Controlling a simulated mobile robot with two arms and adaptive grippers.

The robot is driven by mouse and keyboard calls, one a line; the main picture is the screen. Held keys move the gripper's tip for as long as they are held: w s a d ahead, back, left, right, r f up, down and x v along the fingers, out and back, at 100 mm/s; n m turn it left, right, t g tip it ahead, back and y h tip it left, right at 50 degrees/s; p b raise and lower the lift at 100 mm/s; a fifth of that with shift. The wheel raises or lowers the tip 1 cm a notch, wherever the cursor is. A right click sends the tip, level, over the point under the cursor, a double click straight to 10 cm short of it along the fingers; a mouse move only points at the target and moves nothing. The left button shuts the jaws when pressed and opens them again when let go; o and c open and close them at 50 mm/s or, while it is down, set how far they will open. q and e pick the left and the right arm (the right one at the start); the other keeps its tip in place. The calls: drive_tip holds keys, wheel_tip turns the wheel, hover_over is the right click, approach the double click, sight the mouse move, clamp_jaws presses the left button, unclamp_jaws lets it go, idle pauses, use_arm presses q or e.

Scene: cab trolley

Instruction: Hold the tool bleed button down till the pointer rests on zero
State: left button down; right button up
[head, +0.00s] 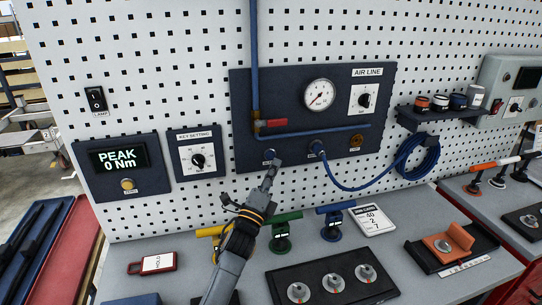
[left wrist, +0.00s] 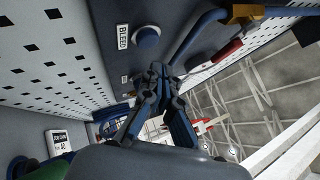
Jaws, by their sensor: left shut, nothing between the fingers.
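The bleed button (left wrist: 147,37) is a round blue cap beside its BLEED label in the left wrist view. In the head view the blue button (head: 270,154) shows at the lower left of the dark air line panel (head: 245,105). My left gripper (head: 270,172) is shut and empty, just below the button. In the left wrist view its closed fingertips (left wrist: 159,68) appear beside the button, with panel visible between; contact does not show. The white round gauge (head: 319,94) faces me; its pointer is too small to read exactly. My right gripper is not in view.
A red lever (head: 276,122) and blue pipe (head: 320,130) run above the button. A blue hose (head: 375,185) loops to the right. Yellow, green (head: 281,232) and blue tools (head: 332,221) stand on the bench below. A red HOLD tag (head: 154,263) lies left.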

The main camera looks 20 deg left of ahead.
use_arm(q)
drive_tip(key=s+d, duration=0.2)
drive_tip(key=s, duration=0.1)
drive_tip(key=shift+s+p, duration=0.1)
drive_tip(key=shift+p, duration=0.25)
